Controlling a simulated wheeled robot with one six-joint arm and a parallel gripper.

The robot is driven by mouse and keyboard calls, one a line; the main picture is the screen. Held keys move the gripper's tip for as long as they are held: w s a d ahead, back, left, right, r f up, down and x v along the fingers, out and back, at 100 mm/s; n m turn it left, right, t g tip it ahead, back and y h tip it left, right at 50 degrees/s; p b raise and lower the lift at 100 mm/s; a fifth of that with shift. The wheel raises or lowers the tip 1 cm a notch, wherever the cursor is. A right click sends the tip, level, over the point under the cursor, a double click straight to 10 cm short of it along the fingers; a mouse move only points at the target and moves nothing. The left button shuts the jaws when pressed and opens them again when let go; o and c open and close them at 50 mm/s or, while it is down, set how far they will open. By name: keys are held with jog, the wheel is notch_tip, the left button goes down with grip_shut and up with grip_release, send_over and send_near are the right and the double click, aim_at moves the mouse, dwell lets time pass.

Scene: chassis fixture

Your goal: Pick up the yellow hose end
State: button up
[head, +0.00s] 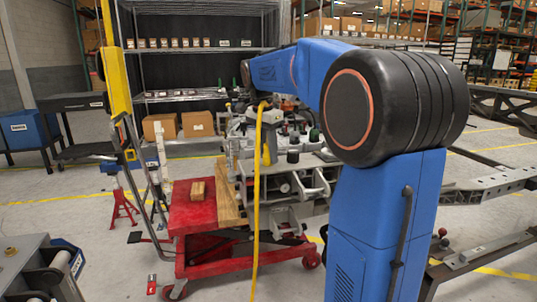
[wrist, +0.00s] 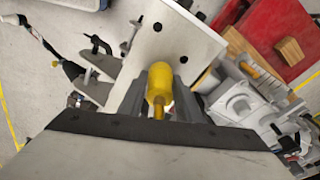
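The yellow hose end (wrist: 160,84) sits between the two grey fingers of my gripper (wrist: 162,100) in the wrist view, with a finger close along each side. My gripper appears shut on it. In the head view the yellow hose (head: 257,200) rises in a nearly straight line from the bottom of the picture to my arm's end, where it bends over near the engine. A short yellow piece hangs beside it there. My fingertips are too small to make out in the head view.
A grey engine-like assembly (head: 285,150) stands below my arm's end. A red lift cart (head: 195,212) with wooden blocks is to its left. A pale metal plate with holes (wrist: 180,40) lies just beyond my fingers. Steel chassis rails (head: 490,187) extend right.

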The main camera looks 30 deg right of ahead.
grip_shut()
notch_tip(320, 180, up, 10)
jog(key=shift+r, duration=0.1)
jog(key=shift+w, duration=0.1)
dwell(0.4)
